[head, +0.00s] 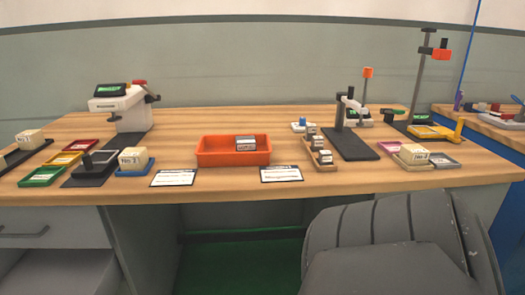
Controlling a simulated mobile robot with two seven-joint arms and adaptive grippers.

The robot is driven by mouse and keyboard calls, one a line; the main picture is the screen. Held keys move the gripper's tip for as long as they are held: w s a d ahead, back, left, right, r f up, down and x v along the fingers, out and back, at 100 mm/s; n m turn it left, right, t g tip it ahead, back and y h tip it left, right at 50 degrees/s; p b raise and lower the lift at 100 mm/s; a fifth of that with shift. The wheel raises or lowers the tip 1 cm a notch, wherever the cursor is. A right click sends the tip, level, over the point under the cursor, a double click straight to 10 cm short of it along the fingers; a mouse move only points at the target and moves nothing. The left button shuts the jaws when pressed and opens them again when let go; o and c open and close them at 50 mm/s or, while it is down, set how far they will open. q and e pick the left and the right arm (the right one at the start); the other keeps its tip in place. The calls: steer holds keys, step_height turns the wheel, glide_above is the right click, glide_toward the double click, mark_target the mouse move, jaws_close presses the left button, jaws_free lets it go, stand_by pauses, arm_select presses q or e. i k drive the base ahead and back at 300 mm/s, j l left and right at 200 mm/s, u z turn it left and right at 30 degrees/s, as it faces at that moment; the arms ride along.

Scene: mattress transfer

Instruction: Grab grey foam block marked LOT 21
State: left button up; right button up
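A grey block (246,143) with a white label sits in the orange tray (206,153) at the middle of the workbench. Several small grey blocks (325,157) with white labels stand in a row on a wooden rack (318,166) to the right of the tray. The print on all these grey blocks is too small to read, so I cannot tell which is marked LOT 21. Neither of my grippers shows in the head view.
Cream blocks stand on the blue tray (121,173), at the far left (29,137) and at the right (413,153). A white device (120,104) and a black stand (352,145) rise from the bench. Two cards (281,174) lie at the front edge. A grey chair (385,245) blocks the front right.

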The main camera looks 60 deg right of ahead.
mark_target(243, 143)
steer(key=k+z, duration=0.1)
steer(key=z, duration=0.65)
steer(key=k+l+z, duration=0.1)
steer(key=z, duration=0.75)
steer(key=i+j+z, duration=0.1)
steer(key=z, duration=0.35)
steer(key=j+z, duration=0.15)
steer(key=z, duration=0.3)
steer(key=i+j, duration=0.15)
steer(key=j, duration=0.2)
steer(key=i+j, duration=0.15)
steer(key=j, duration=0.25)
steer(key=i+j, duration=0.15)
steer(key=j, duration=0.2)
